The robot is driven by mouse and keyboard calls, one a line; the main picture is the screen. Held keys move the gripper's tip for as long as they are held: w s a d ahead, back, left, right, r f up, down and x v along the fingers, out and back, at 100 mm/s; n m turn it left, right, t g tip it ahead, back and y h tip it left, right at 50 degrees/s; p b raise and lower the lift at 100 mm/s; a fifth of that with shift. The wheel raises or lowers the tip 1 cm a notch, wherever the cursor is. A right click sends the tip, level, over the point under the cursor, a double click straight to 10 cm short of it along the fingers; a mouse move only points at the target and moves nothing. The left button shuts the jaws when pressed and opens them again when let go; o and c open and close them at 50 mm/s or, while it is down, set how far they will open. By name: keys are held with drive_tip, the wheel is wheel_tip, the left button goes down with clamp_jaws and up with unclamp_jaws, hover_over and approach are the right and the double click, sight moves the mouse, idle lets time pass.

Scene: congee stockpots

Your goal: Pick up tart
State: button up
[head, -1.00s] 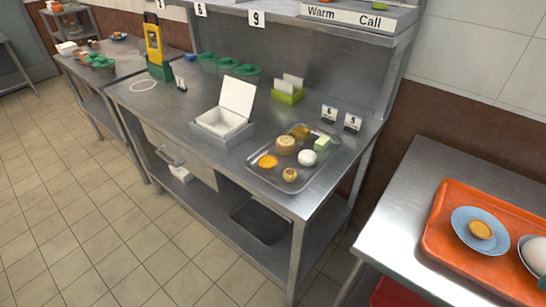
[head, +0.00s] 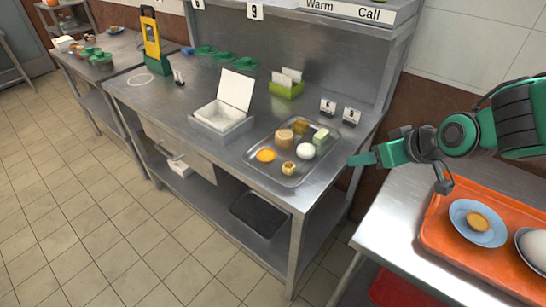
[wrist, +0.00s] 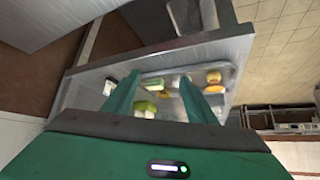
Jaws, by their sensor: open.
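A metal tray (head: 256,174) on the steel counter holds several small foods. They include a flat orange-yellow round (head: 266,155), a small yellow-brown cup-shaped piece (head: 289,168), a tan cylinder (head: 285,136), a white ball (head: 305,151) and a pale green-topped block (head: 321,136). I cannot tell for sure which is the tart; the cup-shaped piece looks most like one. My green gripper (head: 364,159) is to the right of the tray, apart from the food and empty. In the wrist view my two fingers (wrist: 158,97) are spread, with the food beyond them.
An orange tray (head: 440,240) on the right-hand table holds a blue plate (head: 463,228) with a golden-brown piece (head: 478,222). A white open box (head: 222,117), a green card holder (head: 287,90) and small number signs (head: 350,116) stand around the metal tray.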

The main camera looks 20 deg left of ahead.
sight(267, 155)
drive_tip(key=a+f+n+y, duration=0.1)
drive_tip(key=a, duration=0.5)
drive_tip(key=s+a+f+n+y, duration=0.1)
drive_tip(key=a+y, duration=0.1)
drive_tip(key=a, duration=0.4)
drive_tip(key=s+a+f+n+y, duration=0.1)
drive_tip(key=a+n+y, duration=0.1)
drive_tip(key=a, duration=0.4)
drive_tip(key=shift+s+f, duration=0.2)
drive_tip(key=shift+s, duration=0.05)
drive_tip(key=shift+w+a+f, duration=0.1)
drive_tip(key=shift+w+a, duration=0.05)
drive_tip(key=shift+a, duration=0.15)
drive_tip(key=x, duration=1)
drive_tip(key=c, duration=0.7)
